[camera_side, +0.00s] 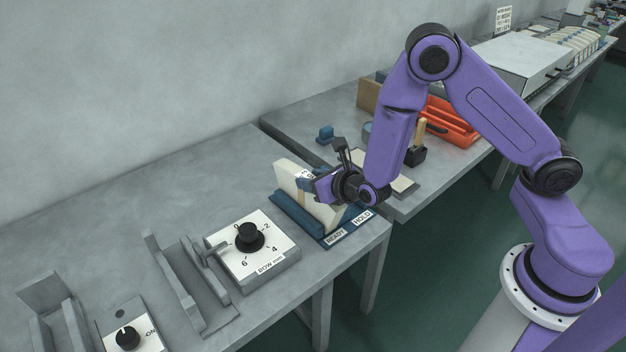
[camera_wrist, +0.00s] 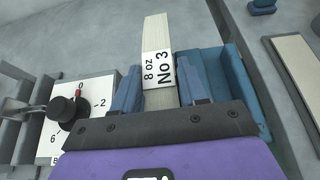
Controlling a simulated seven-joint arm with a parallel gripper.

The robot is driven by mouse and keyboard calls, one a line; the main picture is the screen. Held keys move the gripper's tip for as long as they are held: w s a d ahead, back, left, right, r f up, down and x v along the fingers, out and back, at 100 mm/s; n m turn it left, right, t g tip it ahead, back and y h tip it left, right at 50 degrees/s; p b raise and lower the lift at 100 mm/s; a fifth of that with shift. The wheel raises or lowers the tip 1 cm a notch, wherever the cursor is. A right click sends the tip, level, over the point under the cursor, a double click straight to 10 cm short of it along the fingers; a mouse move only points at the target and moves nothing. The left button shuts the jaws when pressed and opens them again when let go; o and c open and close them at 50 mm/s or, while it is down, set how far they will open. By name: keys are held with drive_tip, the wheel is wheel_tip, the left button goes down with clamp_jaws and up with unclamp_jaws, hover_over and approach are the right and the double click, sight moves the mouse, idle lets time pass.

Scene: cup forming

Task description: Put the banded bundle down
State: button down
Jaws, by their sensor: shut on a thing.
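The banded bundle (camera_side: 318,205) is a cream stack with a tan band, standing on edge at the blue rack (camera_side: 292,212). Its label reads "8 oz No 3" in the wrist view (camera_wrist: 158,68). My gripper (camera_side: 314,184) is shut on it, with one blue finger on each side in the wrist view (camera_wrist: 160,88). The rack has READY and HOLD labels on its front edge; the bundle is on the READY side. The blue wall of the rack lies right of the bundle in the wrist view (camera_wrist: 232,80). Whether the bundle's lower edge rests on the rack floor is hidden.
A dial box marked "BOW mm" (camera_side: 268,262) stands left of the rack, with a grey channel fixture (camera_side: 190,285) beyond it. A second knob panel (camera_side: 128,335) is at lower left. On the farther table are a small blue block (camera_side: 325,134) and an orange case (camera_side: 450,122).

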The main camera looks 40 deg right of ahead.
drive_tip(key=shift+f, duration=0.15)
drive_tip(key=c, duration=0.6)
unclamp_jaws()
